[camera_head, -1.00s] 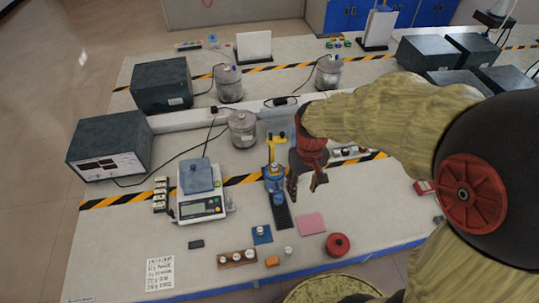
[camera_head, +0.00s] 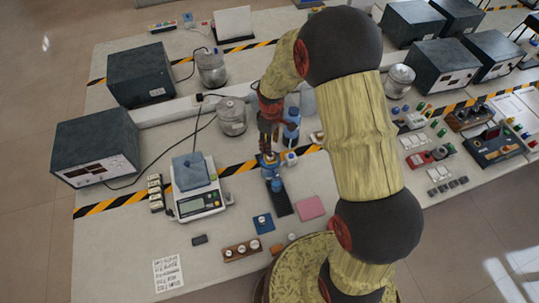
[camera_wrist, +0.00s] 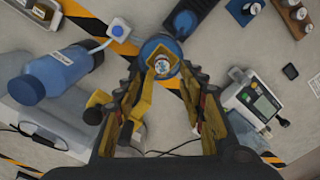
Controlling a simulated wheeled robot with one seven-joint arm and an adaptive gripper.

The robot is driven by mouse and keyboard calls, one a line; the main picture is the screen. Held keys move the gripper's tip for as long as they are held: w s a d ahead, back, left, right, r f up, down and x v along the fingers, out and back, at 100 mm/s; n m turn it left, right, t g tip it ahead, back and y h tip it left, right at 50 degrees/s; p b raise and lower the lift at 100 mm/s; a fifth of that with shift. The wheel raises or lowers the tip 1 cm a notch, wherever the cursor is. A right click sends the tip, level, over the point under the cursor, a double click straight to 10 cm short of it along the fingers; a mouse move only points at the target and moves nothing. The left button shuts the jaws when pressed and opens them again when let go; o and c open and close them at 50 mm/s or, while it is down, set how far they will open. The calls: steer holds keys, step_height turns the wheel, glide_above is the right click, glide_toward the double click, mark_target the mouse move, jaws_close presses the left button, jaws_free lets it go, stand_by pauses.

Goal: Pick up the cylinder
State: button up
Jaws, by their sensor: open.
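My gripper (camera_head: 267,137) is open, pointing down over a blue upright instrument with a yellow upper part (camera_head: 269,163). In the wrist view, its blue round body with a pale centre (camera_wrist: 161,64) shows between and just beyond the open fingers (camera_wrist: 160,80). I cannot tell whether the fingers touch it. A metal cylinder (camera_head: 232,116) with a cable stands left of the gripper, apart from it. Similar metal cylinders stand at the back (camera_head: 212,68) and right (camera_head: 398,81). Which one the task means is not clear.
A blue bottle (camera_head: 291,127) stands close right of the gripper, lying leftward in the wrist view (camera_wrist: 45,75). A scale (camera_head: 199,203) stands left. A pink pad (camera_head: 310,207) lies in front. My arm hides part of the table.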

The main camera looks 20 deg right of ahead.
step_height(320, 180, down, 2)
steer(key=shift+s+f, duration=0.1)
steer(key=shift+s, duration=0.05)
step_height(320, 180, down, 5)
steer(key=shift+a+r, duration=0.1)
steer(key=shift+r, duration=0.1)
steer(key=shift+c, duration=0.6)
jaws_close()
